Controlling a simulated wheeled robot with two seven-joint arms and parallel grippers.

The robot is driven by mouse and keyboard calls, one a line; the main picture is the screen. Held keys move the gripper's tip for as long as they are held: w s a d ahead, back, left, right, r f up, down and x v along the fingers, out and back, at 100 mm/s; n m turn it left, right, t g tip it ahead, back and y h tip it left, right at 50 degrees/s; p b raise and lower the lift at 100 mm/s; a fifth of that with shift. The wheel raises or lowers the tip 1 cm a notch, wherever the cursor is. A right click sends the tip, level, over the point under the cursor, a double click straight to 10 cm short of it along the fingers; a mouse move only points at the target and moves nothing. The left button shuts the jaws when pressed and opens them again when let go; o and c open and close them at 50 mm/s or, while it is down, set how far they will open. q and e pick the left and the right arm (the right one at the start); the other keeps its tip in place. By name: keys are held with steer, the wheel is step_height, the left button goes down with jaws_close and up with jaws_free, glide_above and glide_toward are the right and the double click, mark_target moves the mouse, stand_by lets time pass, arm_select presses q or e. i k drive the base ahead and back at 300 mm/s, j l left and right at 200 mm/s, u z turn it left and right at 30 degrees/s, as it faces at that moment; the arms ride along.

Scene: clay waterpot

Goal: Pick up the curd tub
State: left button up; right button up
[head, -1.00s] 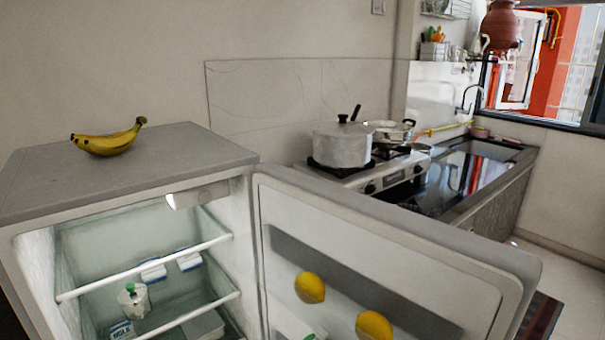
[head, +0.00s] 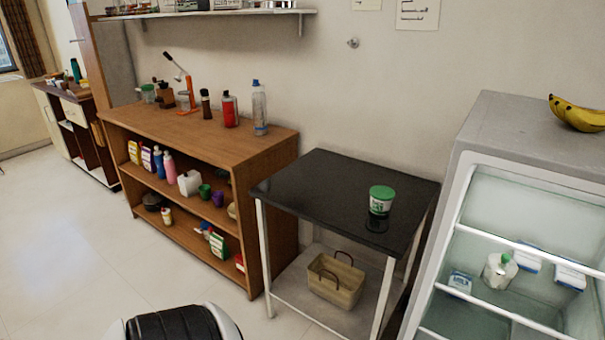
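A tub with a green lid and a white and green body (head: 381,200), which looks like the curd tub, stands upright on the black top of a small table (head: 330,185). A dark round shape lies on the tabletop just in front of it, maybe its reflection. Neither of my grippers is in view, and nothing touches the tub.
The open fridge (head: 450,215) stands right of the table, with bananas (head: 578,114) on top and cartons inside. A wooden shelf unit (head: 200,140) with bottles stands on the left. A basket (head: 335,280) sits on the table's lower shelf. Floor at left is clear.

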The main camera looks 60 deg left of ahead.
mark_target(381, 198)
steer(key=k+j+u, duration=0.1)
steer(key=u, duration=1.2)
steer(key=i+j, duration=0.55)
